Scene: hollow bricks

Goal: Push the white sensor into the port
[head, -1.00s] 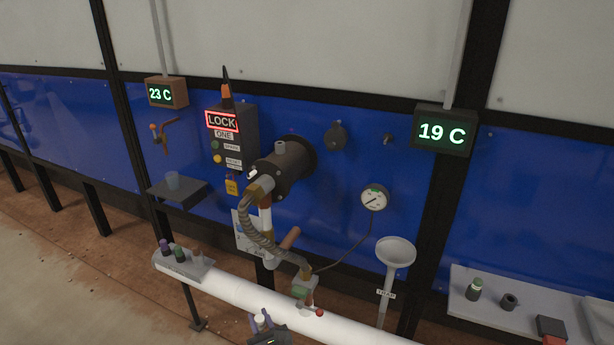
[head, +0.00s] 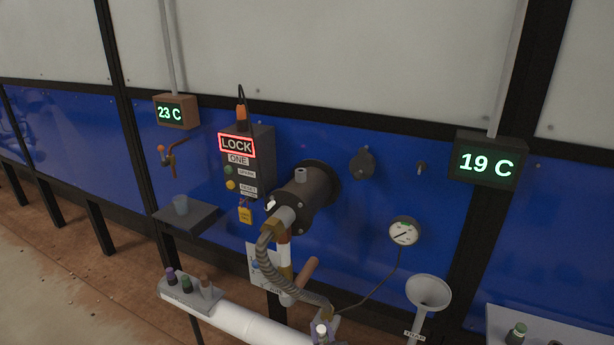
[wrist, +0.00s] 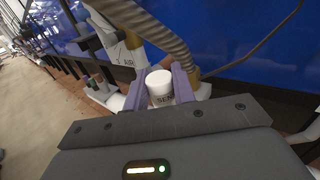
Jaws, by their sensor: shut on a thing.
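The white sensor (wrist: 160,86) is a short white cylinder with partly hidden dark lettering that begins "SEN". My gripper (wrist: 163,84) is shut on it, with one purple finger on each side, in the wrist view. I cannot tell for sure which opening is the port. A dark flanged cylinder (head: 312,190) on the blue wall has a short stub (head: 301,174) on top.
The ribbed hose (head: 266,262) hangs from the cylinder close to my gripper. A pressure gauge (head: 404,231), a funnel (head: 429,292) and a white pipe (head: 245,322) are nearby. A lock box (head: 247,160) and a small shelf (head: 187,217) are further left.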

